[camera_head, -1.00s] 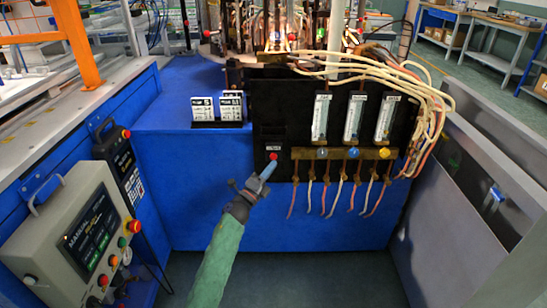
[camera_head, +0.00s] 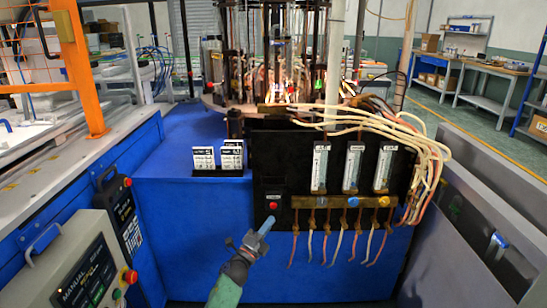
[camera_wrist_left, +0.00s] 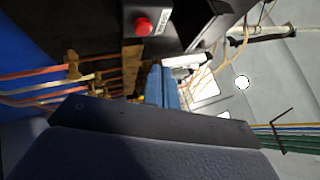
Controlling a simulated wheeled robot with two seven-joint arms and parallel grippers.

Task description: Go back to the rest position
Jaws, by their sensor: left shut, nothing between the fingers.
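My left gripper (camera_head: 264,227) comes up from the bottom middle in the head view. Its blue fingers are shut with nothing between them, in front of the black panel (camera_head: 279,164). The red button (camera_head: 272,205) on the panel is just above and right of the fingertips; I cannot tell the exact gap in the head view. In the left wrist view, the shut blue fingers (camera_wrist_left: 162,88) point at the area beside the red button (camera_wrist_left: 143,25), apart from it. My right gripper is in neither view.
Flow meters (camera_head: 320,166) and pale hoses (camera_head: 420,150) are at the right of the panel. A control box (camera_head: 84,270) stands at lower left, a grey metal wall (camera_head: 480,215) at right. Lit burners (camera_head: 290,85) are behind. Floor shows at the bottom right.

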